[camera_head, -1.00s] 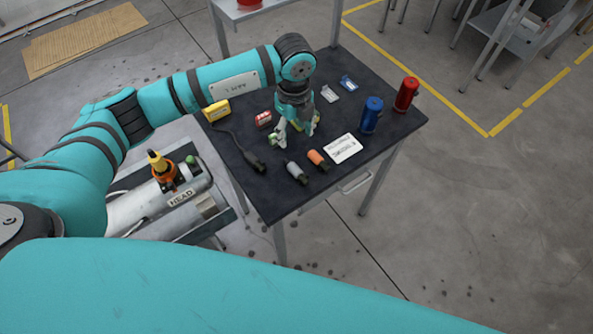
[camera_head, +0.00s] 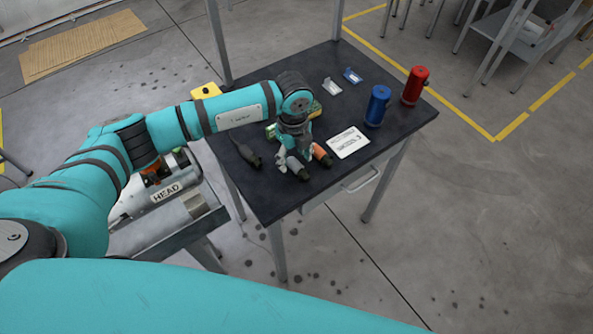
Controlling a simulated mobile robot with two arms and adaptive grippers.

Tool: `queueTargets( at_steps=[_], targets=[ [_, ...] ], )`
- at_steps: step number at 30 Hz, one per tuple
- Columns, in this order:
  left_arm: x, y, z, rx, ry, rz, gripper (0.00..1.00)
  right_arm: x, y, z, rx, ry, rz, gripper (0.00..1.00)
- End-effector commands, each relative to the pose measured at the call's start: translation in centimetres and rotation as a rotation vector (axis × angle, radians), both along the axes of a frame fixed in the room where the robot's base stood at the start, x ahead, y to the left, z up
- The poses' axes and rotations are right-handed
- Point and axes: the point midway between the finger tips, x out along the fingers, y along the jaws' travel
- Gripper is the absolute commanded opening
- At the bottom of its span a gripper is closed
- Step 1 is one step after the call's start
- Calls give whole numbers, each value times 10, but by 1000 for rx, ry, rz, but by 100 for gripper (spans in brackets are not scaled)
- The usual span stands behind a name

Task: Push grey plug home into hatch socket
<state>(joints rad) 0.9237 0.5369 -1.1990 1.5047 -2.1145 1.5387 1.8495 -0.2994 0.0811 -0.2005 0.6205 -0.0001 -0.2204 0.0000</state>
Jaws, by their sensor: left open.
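The grey plug (camera_head: 299,170) lies on the dark table (camera_head: 292,198) near its front edge, with its black end toward the front. My left gripper (camera_head: 291,160) is open and points down right at the grey plug; its fingers hide part of the plug, and I cannot tell whether they touch it. An orange plug (camera_head: 321,153) lies just to the right, close to the fingers. I cannot make out the hatch socket. My right gripper is not in view.
A black connector (camera_head: 247,153) with a cable lies left of the gripper. A white card (camera_head: 348,142), a blue canister (camera_head: 377,105) and a red canister (camera_head: 414,86) stand or lie to the right.

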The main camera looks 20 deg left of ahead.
Motion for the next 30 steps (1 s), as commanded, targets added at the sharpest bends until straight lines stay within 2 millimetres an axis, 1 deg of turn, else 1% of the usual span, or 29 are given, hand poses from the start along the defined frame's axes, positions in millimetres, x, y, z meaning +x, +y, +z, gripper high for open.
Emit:
queueTargets(
  at_steps=[1,3,10,11,23,24,30],
  targets=[
    [0,0,-15,1,1,0,55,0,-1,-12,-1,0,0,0],
    [0,0,-21,1,1,0,55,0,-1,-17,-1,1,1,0],
    [0,0,-20,0,0,0,55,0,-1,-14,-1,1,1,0],
    [0,0,-20,0,0,0,54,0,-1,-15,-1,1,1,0],
    [0,0,-20,0,0,0,2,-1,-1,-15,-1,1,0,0],
    [0,0,-20,0,0,0,0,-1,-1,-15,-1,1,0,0],
    [0,0,-20,0,0,0,0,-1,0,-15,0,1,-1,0]
  ],
)
